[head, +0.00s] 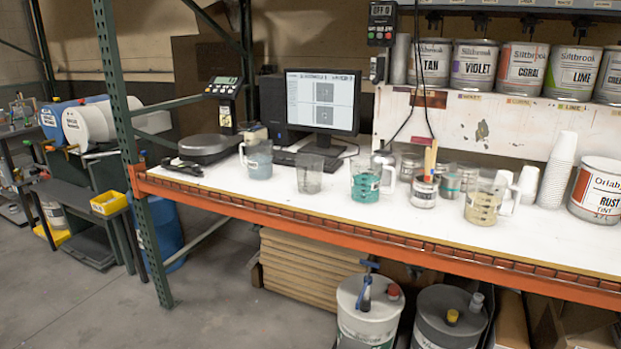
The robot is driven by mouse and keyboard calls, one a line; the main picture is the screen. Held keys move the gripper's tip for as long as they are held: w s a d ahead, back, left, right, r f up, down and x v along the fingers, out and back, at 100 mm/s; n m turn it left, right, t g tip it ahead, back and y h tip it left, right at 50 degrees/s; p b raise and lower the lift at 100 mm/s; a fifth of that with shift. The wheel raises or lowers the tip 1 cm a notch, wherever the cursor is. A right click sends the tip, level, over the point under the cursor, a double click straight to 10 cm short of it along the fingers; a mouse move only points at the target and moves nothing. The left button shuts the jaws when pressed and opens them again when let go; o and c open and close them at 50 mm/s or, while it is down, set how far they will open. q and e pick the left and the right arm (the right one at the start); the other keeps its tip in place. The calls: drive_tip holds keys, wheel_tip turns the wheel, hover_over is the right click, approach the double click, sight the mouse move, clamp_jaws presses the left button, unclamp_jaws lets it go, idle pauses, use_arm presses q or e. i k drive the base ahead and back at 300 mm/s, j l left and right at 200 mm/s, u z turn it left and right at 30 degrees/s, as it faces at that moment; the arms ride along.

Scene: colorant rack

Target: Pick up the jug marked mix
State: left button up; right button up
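Several clear jugs stand on the white bench top (420,220); none has a mark I can read as "mix". A jug with grey-blue contents (259,163) stands near the scale at the left. A nearly clear greyish vessel (310,175) stands to its right. A jug with teal contents (366,183) and a handle on its right stands near the middle. A jug with pale yellow contents (482,203) and dark side markings stands farther right, handle to the right. Neither of my grippers is in view.
A scale (205,146), monitor (322,103) and keyboard stand at the left. A small can (424,191) holding upright sticks sits between the teal and yellow jugs. White cup stacks (558,172) and a rust tint can (597,190) stand right. A green post (126,130) rises at the left end.

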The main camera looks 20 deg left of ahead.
sight(366, 169)
drive_tip(key=i+j+z, duration=0.6)
drive_tip(key=j, duration=0.15)
drive_tip(key=i+j+z, duration=0.2)
drive_tip(key=j+z, duration=0.15)
drive_tip(key=j, duration=0.1)
